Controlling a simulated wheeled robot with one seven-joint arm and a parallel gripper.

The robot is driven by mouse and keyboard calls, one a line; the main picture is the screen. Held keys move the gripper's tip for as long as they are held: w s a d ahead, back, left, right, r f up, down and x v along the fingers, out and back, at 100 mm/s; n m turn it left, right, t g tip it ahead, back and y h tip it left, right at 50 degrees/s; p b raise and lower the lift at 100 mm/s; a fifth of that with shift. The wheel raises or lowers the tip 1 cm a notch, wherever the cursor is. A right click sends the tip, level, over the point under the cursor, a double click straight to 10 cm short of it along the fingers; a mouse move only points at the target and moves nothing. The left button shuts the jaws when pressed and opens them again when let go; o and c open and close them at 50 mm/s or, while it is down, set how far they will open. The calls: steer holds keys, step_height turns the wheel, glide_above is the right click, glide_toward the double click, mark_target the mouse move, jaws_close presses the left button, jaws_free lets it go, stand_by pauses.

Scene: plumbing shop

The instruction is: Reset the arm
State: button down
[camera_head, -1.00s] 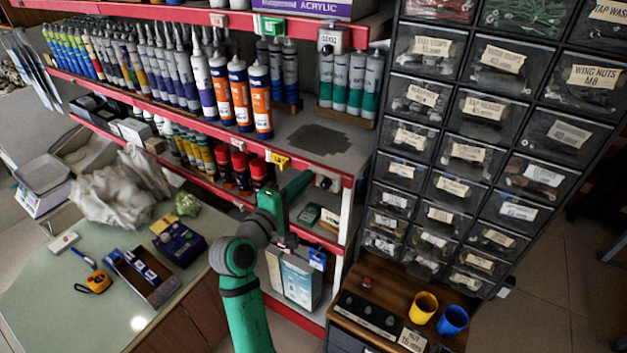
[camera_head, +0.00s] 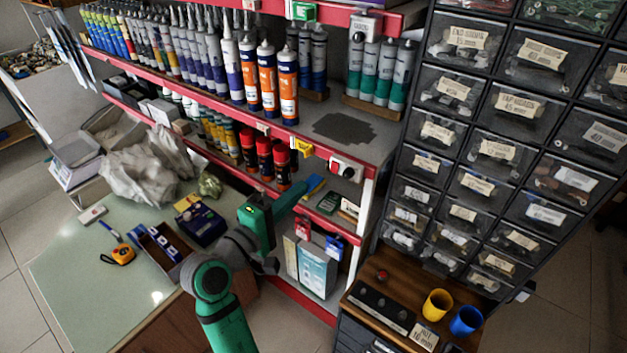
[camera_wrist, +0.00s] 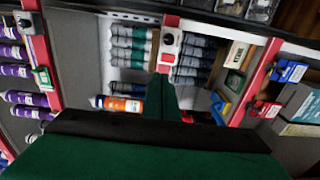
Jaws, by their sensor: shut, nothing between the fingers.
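My gripper (camera_head: 298,190) is at the end of my green and grey arm, in front of the red-edged shelf unit (camera_head: 330,147). I cannot tell the exact gap between the fingertips and the shelf.
Tubes and cans, including an orange-labelled cartridge (camera_head: 287,88), crowd the shelves. A drawer cabinet (camera_head: 520,110) stands at right, with yellow (camera_head: 437,304) and blue (camera_head: 466,320) cups below. The counter (camera_head: 75,270) holds a box (camera_head: 160,253), a tape measure (camera_head: 119,255) and a bag (camera_head: 145,175).

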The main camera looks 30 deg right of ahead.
steer(key=shift+s+v, duration=0.25)
steer(key=shift+v, duration=1.1)
steer(key=s+a+f+n+t+y, duration=0.1)
steer(key=a+f+n+t+y, duration=0.15)
steer(key=f, duration=0.45)
steer(key=a+f+n+t+y, duration=0.1)
steer(key=a+f+t+y, duration=0.15)
steer(key=f, duration=0.45)
steer(key=s+a+f+t+y, duration=0.2)
steer(key=s+a+f+y, duration=0.4)
steer(key=s+f, duration=0.3)
steer(key=s+a+f+m+y, duration=0.1)
steer(key=s+a+f+y, duration=0.15)
steer(key=s, duration=0.35)
steer(key=s+a+f+m+y, duration=0.1)
steer(key=s+a+f+m, duration=0.15)
steer(key=s, duration=0.25)
steer(key=s+a+r+m, duration=0.1)
steer(key=s+r+m, duration=0.1)
steer(key=s, duration=0.4)
steer(key=s+a+r+m+y, duration=0.1)
steer(key=s+r+m, duration=0.1)
steer(key=s, duration=0.5)
steer(key=shift+a+r+m, duration=0.25)
steer(key=shift+a+m, duration=0.15)
steer(key=shift+m, duration=0.3)
steer(key=shift+s, duration=0.1)
